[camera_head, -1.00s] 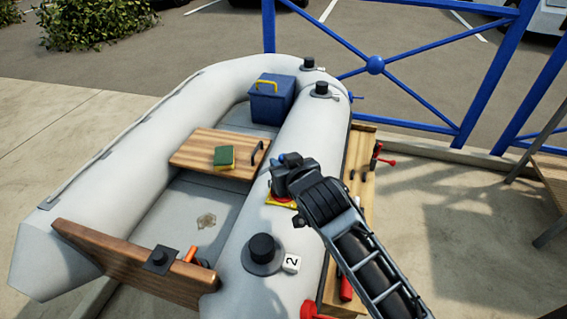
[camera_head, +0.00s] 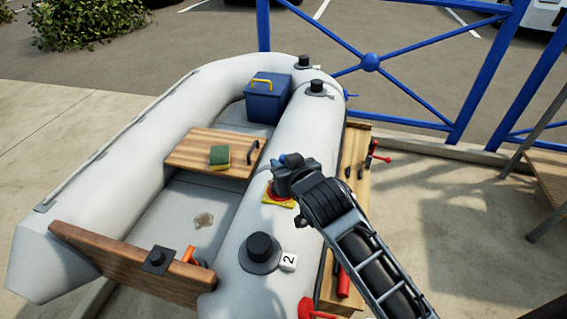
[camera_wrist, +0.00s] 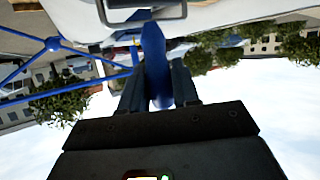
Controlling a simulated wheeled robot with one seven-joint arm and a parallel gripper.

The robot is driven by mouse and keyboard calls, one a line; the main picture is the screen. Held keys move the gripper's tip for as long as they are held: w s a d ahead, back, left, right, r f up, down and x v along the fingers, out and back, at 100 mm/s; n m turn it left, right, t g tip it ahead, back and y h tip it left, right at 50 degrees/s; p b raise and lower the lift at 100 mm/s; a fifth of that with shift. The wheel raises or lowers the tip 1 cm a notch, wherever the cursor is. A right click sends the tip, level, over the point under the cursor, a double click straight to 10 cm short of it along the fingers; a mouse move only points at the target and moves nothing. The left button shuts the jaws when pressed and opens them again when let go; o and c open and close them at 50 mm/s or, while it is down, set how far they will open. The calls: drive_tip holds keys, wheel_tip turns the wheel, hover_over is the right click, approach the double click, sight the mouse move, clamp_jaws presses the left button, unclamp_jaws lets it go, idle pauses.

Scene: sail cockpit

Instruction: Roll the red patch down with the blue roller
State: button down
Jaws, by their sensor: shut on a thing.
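The blue roller (camera_wrist: 155,60) is held between the two fingers of my gripper (camera_wrist: 157,88), as the wrist view shows. A bit of blue also shows at the tip of my gripper (camera_head: 291,163) in the head view. My gripper is over the near tube of the grey inflatable boat, close above the red patch (camera_head: 271,190). The patch lies on a yellow piece (camera_head: 281,204) on the tube, partly hidden by my gripper. The roller's working end is not clear, and I cannot tell whether it touches the patch.
The boat (camera_head: 130,130) holds a blue box (camera_head: 267,104) and a wooden seat (camera_head: 205,160) with a green and yellow sponge (camera_head: 219,156). A black fitting (camera_head: 259,247) and a marker numbered 2 (camera_head: 288,262) are near my arm. A wooden bench (camera_head: 352,160) runs behind the tube.

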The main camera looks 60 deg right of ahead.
drive_tip(key=shift+w+a+f, duration=0.1)
drive_tip(key=shift+w+a, duration=0.05)
drive_tip(key=shift+w, duration=0.3)
drive_tip(key=shift+w+a, duration=0.3)
drive_tip(key=shift+w, duration=0.35)
drive_tip(key=shift+s+d, duration=0.15)
drive_tip(key=shift+s, duration=0.15)
drive_tip(key=shift+s+d, duration=0.25)
drive_tip(key=shift+s, duration=0.45)
drive_tip(key=shift+s+p, duration=0.15)
drive_tip(key=shift+p, duration=0.15)
drive_tip(key=shift+w, duration=0.3)
drive_tip(key=shift+w+a+f+b, duration=0.1)
drive_tip(key=shift+w+a+b, duration=0.25)
drive_tip(key=shift+w, duration=0.45)
drive_tip(key=shift+w+a, duration=0.1)
